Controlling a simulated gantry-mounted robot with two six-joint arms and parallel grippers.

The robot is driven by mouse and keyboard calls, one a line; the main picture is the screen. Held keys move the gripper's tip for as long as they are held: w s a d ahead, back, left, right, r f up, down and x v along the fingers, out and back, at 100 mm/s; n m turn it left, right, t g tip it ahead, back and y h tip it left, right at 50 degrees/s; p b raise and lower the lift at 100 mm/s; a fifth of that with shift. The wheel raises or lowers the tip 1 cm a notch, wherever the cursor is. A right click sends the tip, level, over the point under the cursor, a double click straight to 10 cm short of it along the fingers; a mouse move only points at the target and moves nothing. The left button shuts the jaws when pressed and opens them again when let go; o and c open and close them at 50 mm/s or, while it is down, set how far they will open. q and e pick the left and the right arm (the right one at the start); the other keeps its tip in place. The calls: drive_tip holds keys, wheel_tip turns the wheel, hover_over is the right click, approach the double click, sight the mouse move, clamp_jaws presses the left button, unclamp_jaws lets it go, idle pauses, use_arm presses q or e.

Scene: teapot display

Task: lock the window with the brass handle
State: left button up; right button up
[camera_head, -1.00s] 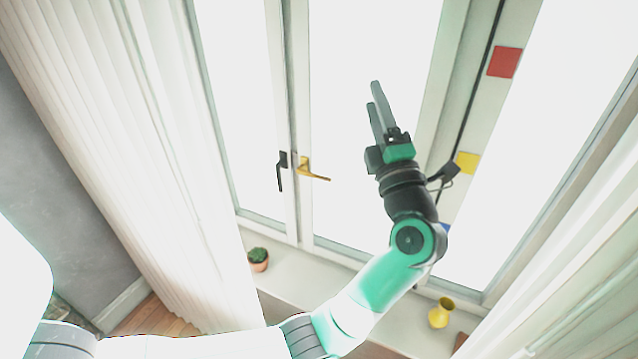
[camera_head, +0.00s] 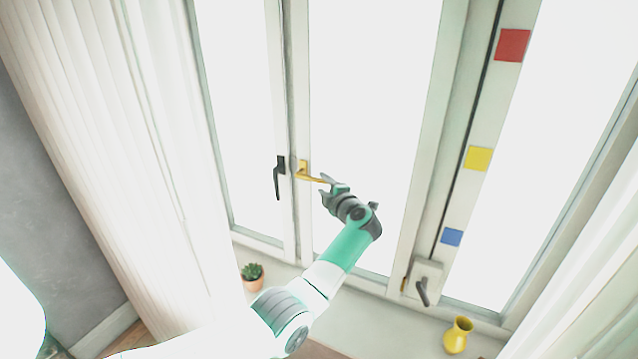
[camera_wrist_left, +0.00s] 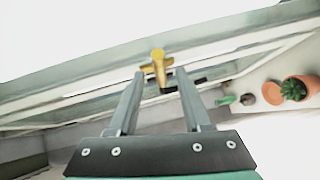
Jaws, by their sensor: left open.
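The brass handle (camera_head: 312,177) sits on the window's middle frame and sticks out to the right, nearly level. My left gripper (camera_head: 326,186) is open at the handle's free end. In the left wrist view the brass handle (camera_wrist_left: 158,66) shows end-on, between and just beyond the two spread fingertips of my left gripper (camera_wrist_left: 160,75). I cannot tell whether the fingers touch it. My right gripper is in neither view.
A black handle (camera_head: 279,172) hangs down just left of the brass one. A potted cactus (camera_head: 252,277) and a yellow vase (camera_head: 457,335) stand on the sill. A grey-handled lock box (camera_head: 427,274) and red, yellow and blue squares are on the right frame. White curtains flank the window.

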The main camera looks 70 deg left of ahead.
sight(321, 182)
use_arm(q)
drive_tip(key=a, duration=0.3)
drive_tip(key=a+b, duration=0.1)
drive_tip(key=shift+a+f, duration=0.15)
drive_tip(key=shift+f, duration=0.2)
clamp_jaws()
idle(1.1)
